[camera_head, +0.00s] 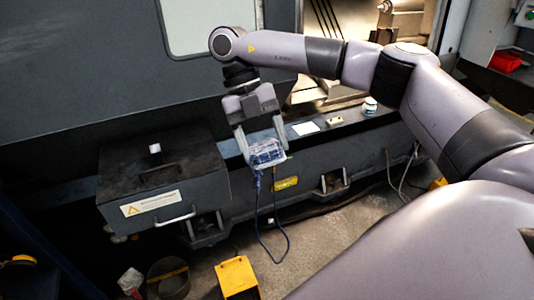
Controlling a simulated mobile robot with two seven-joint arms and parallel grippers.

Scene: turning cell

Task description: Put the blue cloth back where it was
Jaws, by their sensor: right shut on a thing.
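My right gripper (262,138) points down in front of the machine, left of the picture's middle. It is shut on a small bluish, see-through thing (267,153) with a dark blue cord hanging in a loop below it. The thing looks more like goggles on a cord than a cloth, but it is too small to be sure. It is held in the air before the machine's front ledge. I cannot make out a blue cloth lying anywhere. My left gripper is not in view.
A dark box (160,203) with a handle is at the left. A white card (305,128), a small tan block (335,121) and a jar (370,106) sit on the ledge. A yellow box (236,277) and a bucket (168,284) stand on the floor.

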